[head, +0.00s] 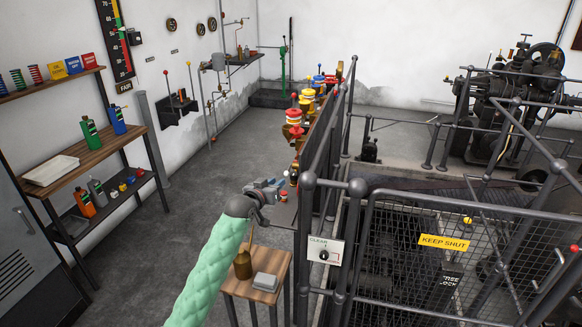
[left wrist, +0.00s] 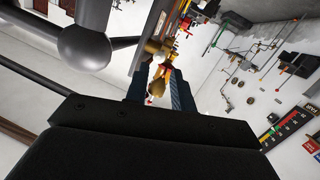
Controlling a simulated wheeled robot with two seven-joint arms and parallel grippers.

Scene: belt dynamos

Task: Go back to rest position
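My left gripper (head: 278,186) is at the end of the green-sleeved arm, in the middle of the head view. It is above and beyond the small wooden table, beside the dark panel of the row of machines. In the left wrist view, the two dark fingers (left wrist: 160,88) stand apart. Brass and yellow parts show through the gap; they look farther off, and nothing seems gripped. The row of red, yellow and blue machines (head: 295,117) runs away behind the gripper. My right gripper is not in view.
A small wooden table (head: 240,287) with a brown bottle (head: 243,264) and a grey block (head: 265,282) stands below the gripper. Grey railings (head: 357,187) and a mesh gate marked KEEP SHUT (head: 444,242) are at the right. Shelves (head: 90,160) line the left wall. The floor between is clear.

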